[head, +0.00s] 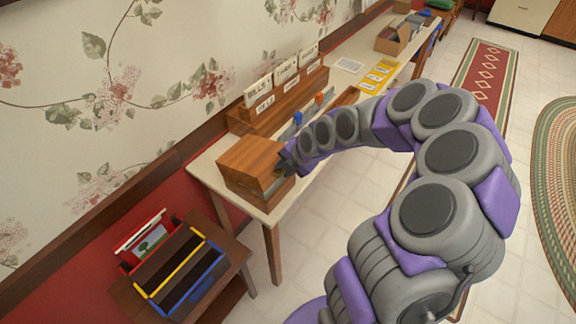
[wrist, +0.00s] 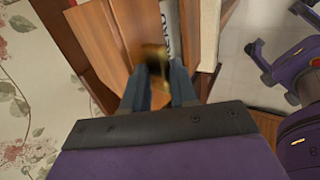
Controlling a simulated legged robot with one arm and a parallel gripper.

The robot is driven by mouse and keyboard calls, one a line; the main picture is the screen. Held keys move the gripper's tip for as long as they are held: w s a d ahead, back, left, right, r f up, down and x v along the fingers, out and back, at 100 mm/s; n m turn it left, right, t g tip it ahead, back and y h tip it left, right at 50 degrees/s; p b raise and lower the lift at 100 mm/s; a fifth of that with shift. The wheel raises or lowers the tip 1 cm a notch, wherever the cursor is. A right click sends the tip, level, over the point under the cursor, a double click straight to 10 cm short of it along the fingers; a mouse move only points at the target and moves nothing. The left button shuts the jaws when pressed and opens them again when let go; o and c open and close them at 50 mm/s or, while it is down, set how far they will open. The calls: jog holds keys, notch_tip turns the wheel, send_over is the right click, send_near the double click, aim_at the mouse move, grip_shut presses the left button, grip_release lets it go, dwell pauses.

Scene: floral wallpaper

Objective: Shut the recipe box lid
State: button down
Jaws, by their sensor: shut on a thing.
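The recipe box (head: 250,167) is a brown wooden box at the near end of the long table. Its wooden lid (head: 252,151) lies over the top, and a narrow pale strip shows near its front right corner. I cannot tell whether the lid is fully down. My gripper (head: 284,162) is at the box's right side, its fingers partly hidden by the wrist. In the wrist view, the gripper's dark fingers (wrist: 158,80) are shut on a blurred brass piece (wrist: 152,57) in front of the wooden panel (wrist: 97,45).
A wooden file rack (head: 275,102) with labelled white cards stands behind the box. Yellow cards (head: 378,74) and a box of files (head: 392,40) lie further along the table (head: 205,163). A low side table (head: 222,280) holds a divided tray (head: 180,270).

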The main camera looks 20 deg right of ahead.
jog(key=shift+a, duration=0.1)
jog(key=c, duration=1.2)
grip_release()
jog(key=shift+w, duration=0.1)
jog(key=shift+o, duration=0.2)
jog(key=p+v, duration=0.3)
jog(key=v, duration=1.4)
jog(key=shift+d, duration=0.25)
